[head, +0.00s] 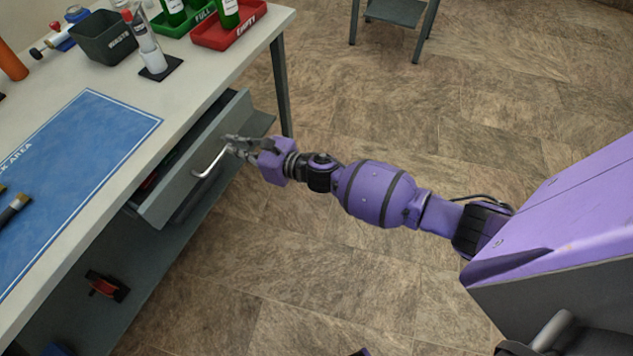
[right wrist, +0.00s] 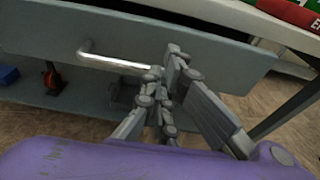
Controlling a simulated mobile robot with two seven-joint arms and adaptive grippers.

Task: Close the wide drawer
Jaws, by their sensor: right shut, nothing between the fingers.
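The wide drawer (head: 180,191) is a grey drawer under the bench top, and it stands partly open. Its front also shows in the right wrist view (right wrist: 160,45). A silver bar handle (head: 208,165) is on the drawer front, and it shows in the right wrist view (right wrist: 105,60). My right gripper (head: 232,143) is shut and empty at the drawer front, by the far end of the handle. In the right wrist view its fingers (right wrist: 160,82) overlap the handle's right end; I cannot tell whether they touch it. My left gripper is not in view.
The bench top (head: 203,86) carries a blue work mat (head: 95,130), a dark waste bin (head: 104,37), a green tray (head: 187,27) and a red tray (head: 229,33) with bottles. A lower shelf (head: 130,270) holds a red and black item (head: 106,286).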

